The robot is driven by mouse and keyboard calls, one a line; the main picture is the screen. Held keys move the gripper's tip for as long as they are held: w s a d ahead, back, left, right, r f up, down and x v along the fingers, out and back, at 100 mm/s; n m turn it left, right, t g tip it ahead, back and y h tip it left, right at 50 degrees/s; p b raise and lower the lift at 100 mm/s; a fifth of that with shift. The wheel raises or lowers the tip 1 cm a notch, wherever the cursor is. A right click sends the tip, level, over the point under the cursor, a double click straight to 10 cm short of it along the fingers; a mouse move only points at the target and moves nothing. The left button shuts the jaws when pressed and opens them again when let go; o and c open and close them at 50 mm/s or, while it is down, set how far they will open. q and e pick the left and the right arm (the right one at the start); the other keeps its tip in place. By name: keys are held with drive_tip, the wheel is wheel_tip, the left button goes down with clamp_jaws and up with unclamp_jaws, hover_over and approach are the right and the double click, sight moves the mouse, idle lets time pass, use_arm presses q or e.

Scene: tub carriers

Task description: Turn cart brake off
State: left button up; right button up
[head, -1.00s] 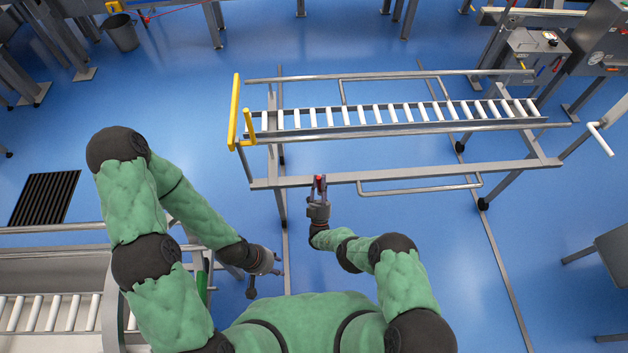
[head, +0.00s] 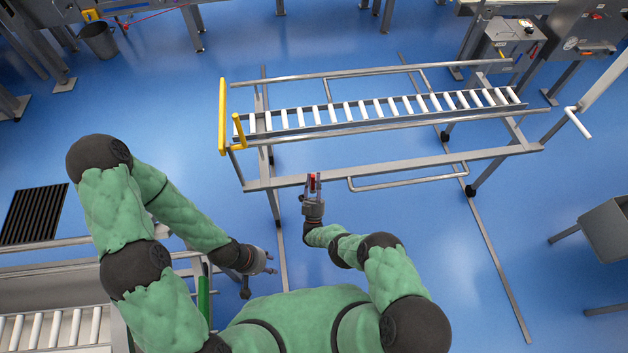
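The roller cart (head: 400,163) stands ahead of me, with a row of white rollers and a yellow handle (head: 222,117) at its left end. A small red part (head: 313,182), perhaps the brake lever, shows at the cart's near lower rail. My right gripper (head: 313,178) is at that rail, with its fingers on both sides of the red part. Whether they press on it is too small to tell. My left gripper (head: 262,283) is open and empty, low and apart from the cart, with its fingers spread.
Another roller unit (head: 55,330) with metal rails lies at the lower left. A grey control box (head: 510,38) and machine stand behind the cart at the right. A grey bin (head: 100,40) is at the upper left. A grey box on legs (head: 608,230) stands at right. Blue floor is clear between.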

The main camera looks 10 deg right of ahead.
drive_tip(key=shift+o, duration=0.6)
drive_tip(key=shift+a, duration=0.1)
